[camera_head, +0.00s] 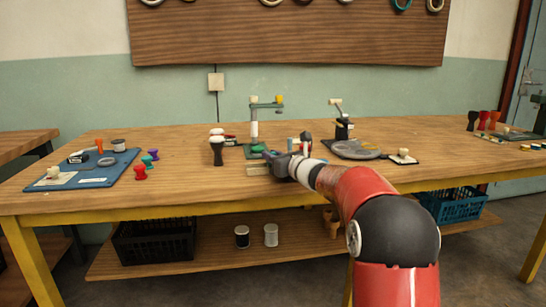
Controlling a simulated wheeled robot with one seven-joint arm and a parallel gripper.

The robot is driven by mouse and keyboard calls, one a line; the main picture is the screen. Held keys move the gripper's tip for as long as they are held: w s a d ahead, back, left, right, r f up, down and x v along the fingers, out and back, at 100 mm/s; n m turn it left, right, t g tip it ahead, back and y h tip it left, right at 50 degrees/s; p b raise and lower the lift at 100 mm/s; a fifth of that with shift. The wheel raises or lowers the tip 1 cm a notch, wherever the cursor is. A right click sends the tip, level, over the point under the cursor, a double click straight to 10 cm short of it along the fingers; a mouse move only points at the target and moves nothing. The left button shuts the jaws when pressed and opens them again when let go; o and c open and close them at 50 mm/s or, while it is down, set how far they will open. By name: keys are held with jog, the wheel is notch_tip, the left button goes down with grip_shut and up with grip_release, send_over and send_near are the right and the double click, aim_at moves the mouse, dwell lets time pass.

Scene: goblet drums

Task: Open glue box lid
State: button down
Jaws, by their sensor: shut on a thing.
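A small pale wooden box (257,169), which looks like the glue box, sits near the front edge of the workbench, left of my arm. My gripper (270,157) reaches over the bench from the right and is at the box's upper right side. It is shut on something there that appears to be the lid. The fingertips and the held part are small and partly hidden by the gripper body, so I cannot tell how far the lid is raised.
A black-and-white drum (217,149) stands left of the box. A green-based stand (254,130) is behind it. A round grey plate (355,149) lies to the right. A blue tray (105,169) with small parts is at the left.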

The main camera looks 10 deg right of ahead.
jog(key=a+b, duration=0.3)
jog(key=a, duration=0.2)
jog(key=shift+a+f, duration=0.15)
jog(key=shift+a, duration=0.4)
jog(key=c, duration=1.3)
grip_release()
jog(key=shift+c, duration=0.2)
